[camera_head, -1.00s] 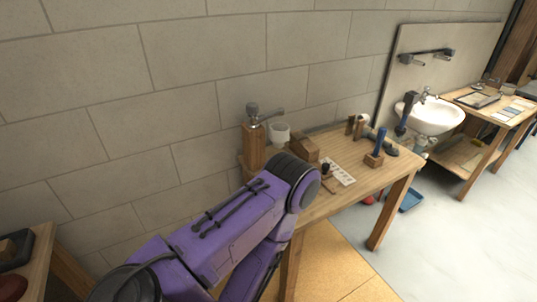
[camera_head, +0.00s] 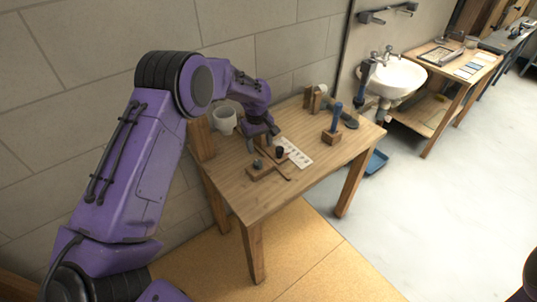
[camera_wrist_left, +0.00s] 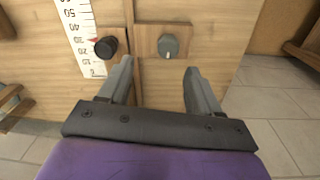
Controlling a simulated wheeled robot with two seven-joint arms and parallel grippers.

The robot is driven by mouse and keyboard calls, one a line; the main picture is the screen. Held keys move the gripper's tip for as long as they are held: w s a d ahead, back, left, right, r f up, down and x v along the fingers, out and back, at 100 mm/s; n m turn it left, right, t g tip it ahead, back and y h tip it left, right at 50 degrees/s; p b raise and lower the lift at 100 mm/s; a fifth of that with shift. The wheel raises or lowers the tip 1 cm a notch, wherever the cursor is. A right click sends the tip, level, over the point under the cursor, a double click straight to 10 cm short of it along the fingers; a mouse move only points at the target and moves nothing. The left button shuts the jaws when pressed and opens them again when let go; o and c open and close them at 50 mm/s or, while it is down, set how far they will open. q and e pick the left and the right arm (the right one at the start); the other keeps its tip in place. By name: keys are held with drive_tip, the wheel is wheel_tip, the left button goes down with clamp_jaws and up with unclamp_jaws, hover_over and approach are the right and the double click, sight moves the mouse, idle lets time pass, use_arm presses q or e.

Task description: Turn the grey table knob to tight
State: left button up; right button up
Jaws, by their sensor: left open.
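The grey knob (camera_wrist_left: 168,46) sits on a small wooden plate in the left wrist view, with a pale mark on its face. It also shows in the head view (camera_head: 257,164), on the wooden block at the table's front. My left gripper (camera_wrist_left: 159,78) is open and empty. In the wrist view its two fingers point toward the grey knob, which lies beyond the fingertips, between their lines. In the head view the left gripper (camera_head: 262,145) hangs low above the table near the knobs. My right gripper is not in view.
A black knob (camera_wrist_left: 106,47) with a red pointer and a numbered scale (camera_wrist_left: 80,32) stands left of the grey knob. On the table (camera_head: 240,191) are also a white cup (camera_head: 224,120) and a blue-handled tool (camera_head: 336,117) in a block. The table's front left is clear.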

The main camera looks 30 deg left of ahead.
sight(258, 162)
use_arm(q)
drive_tip(key=shift+w+a+r+g, duration=0.25)
drive_tip(key=shift+w+r+g, duration=0.05)
drive_tip(key=shift+w+r, duration=0.1)
drive_tip(key=shift+f, duration=0.15)
drive_tip(key=s+f, duration=0.1)
drive_tip(key=s+f+p, duration=0.1)
drive_tip(key=f, duration=0.1)
drive_tip(key=s+f+p, duration=0.1)
drive_tip(key=f, duration=0.1)
drive_tip(key=shift+a+f, duration=0.15)
drive_tip(key=f, duration=0.1)
drive_tip(key=w+f, duration=0.1)
drive_tip(key=f, duration=0.1)
drive_tip(key=w+f, duration=0.1)
drive_tip(key=shift+f, duration=0.15)
drive_tip(key=shift+s+d+r, duration=0.2)
drive_tip(key=shift+s+r, duration=0.15)
drive_tip(key=shift+c, duration=0.5)
drive_tip(key=c, duration=0.9)
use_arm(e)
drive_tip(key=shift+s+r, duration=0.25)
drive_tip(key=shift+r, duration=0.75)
